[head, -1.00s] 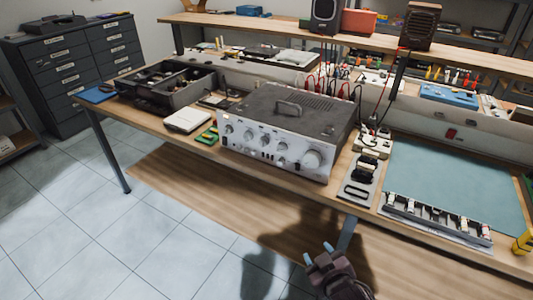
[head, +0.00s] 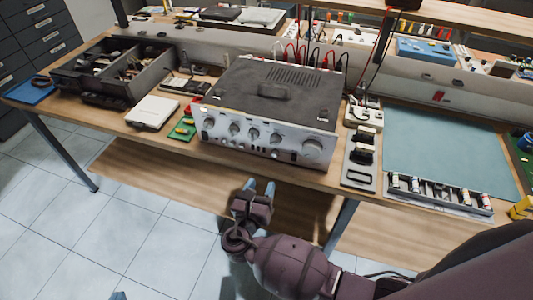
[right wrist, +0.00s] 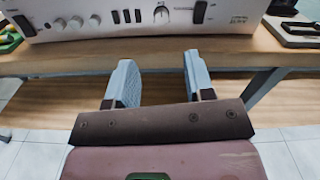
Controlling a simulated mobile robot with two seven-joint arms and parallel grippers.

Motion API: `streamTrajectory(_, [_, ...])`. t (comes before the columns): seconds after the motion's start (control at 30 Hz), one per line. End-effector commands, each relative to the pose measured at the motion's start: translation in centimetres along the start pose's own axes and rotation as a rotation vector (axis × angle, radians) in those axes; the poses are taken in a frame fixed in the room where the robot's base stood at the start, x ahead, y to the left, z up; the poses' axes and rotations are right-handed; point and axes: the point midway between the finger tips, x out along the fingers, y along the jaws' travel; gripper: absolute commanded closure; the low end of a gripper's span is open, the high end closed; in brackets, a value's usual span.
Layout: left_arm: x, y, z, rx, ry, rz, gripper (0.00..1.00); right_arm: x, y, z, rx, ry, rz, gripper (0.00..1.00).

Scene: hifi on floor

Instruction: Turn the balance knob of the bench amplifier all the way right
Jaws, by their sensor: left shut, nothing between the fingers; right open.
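The bench amplifier (head: 265,105) stands on the wooden bench, with its silver front panel facing me. Its panel has a row of small knobs (head: 253,135) and one large knob (head: 312,150) at the right; I cannot read which is balance. My right gripper (head: 260,186) is open and empty in front of the bench edge, below the panel and apart from it. In the right wrist view its two blue fingers (right wrist: 158,82) point at the amplifier's lower panel, where one pointer knob (right wrist: 161,15) shows. Only the shut fingertips of my left gripper (head: 118,295) show at the bottom edge.
A white box (head: 152,112) and a green circuit board (head: 183,129) lie left of the amplifier. A black-and-grey power strip (head: 360,160) and a teal mat (head: 440,145) lie to its right. Test leads hang behind it. The floor in front is clear.

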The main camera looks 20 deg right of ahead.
Motion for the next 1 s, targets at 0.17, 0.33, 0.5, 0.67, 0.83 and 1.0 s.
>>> streamTrajectory(0.17, [-0.2, 0.1, 0.1, -0.003, -0.001, 0.001, 1.00, 0.3, -0.1, 0.0, -0.057, 0.002, -0.006, 0.52])
streamTrajectory(0.33, [-0.2, 0.1, -0.1, -0.003, 0.000, 0.001, 1.00, 2.2, -0.1, 0.0, -0.058, 0.001, -0.005, 0.52])
streamTrajectory(0.5, [-0.1, 0.1, -0.2, -0.002, 0.003, 0.001, 1.00, 5.1, -0.1, 0.0, -0.057, 0.001, -0.005, 0.52])
streamTrajectory(0.67, [0.0, 0.1, -0.2, -0.002, 0.005, 0.001, 1.00, 7.7, -0.1, -0.1, -0.057, 0.003, -0.004, 0.52])
streamTrajectory(0.83, [0.2, 0.1, -0.2, -0.001, 0.007, 0.001, 1.00, 9.8, -0.1, -0.1, -0.056, 0.003, -0.005, 0.52])
streamTrajectory(1.0, [0.2, 0.1, -0.2, -0.001, 0.007, 0.001, 1.00, 10.7, -0.1, -0.1, -0.054, 0.005, -0.004, 0.52])
